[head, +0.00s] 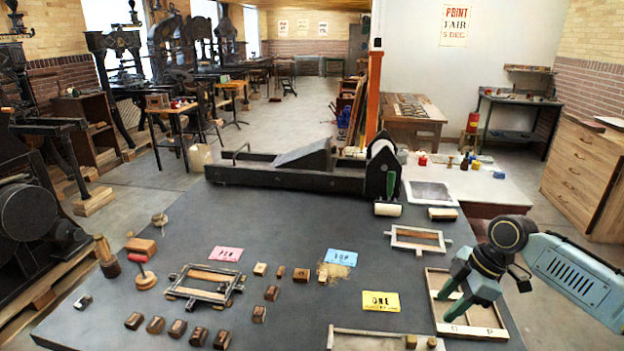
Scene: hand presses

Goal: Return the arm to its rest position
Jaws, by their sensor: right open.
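My right arm comes in from the right edge, its pale blue link and dark wrist reaching over the right side of the dark table (290,222). My right gripper (449,301) points down and left with its green-tipped fingers apart and nothing seen between them. It is over a shallow wooden tray (497,333) and hides part of it. I cannot tell how high the fingertips are above the tray. My left gripper is out of view.
A long black press (265,176) stands along the table's back. A wooden frame (418,247) lies behind the gripper. Yellow (381,301), blue (342,257) and pink (226,254) cards, small wooden blocks and a metal-and-wood frame (205,285) lie further left. Bare table surface lies between them.

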